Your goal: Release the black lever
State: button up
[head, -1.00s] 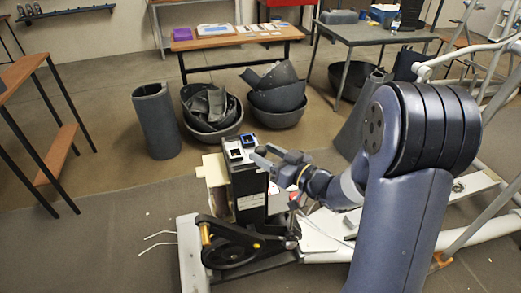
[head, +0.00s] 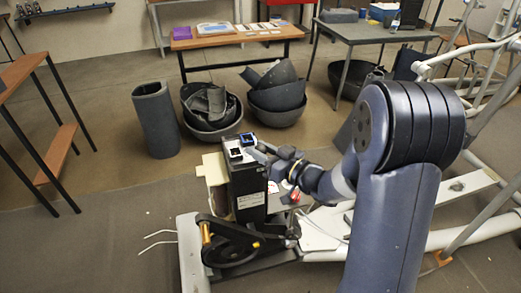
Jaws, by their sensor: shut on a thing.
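My gripper (head: 268,154) is beside the top right of an upright black unit (head: 248,190) on the elliptical machine's base. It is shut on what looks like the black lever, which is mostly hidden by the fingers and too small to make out. The unit's top carries a white-framed socket (head: 236,154) and a blue-framed one (head: 248,139), just left of my fingertips. A red part (head: 295,194) shows below my wrist.
A black pulley wheel (head: 228,245) and the machine's white frame (head: 187,262) lie below the unit. A beige panel (head: 214,170) stands at its left. Black tubs (head: 210,118) and a grey cylinder (head: 155,120) stand behind.

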aim_at(261, 145)
grip_shut()
jog(key=shift+r+p, duration=0.85)
jog(key=shift+r, duration=0.65)
jog(key=o, duration=0.9)
grip_release()
jog(key=shift+f, duration=0.1)
jog(key=b+v, duration=0.1)
jog(key=v, duration=1)
jog(key=shift+w+a, duration=0.1)
jog(key=shift+a, duration=0.05)
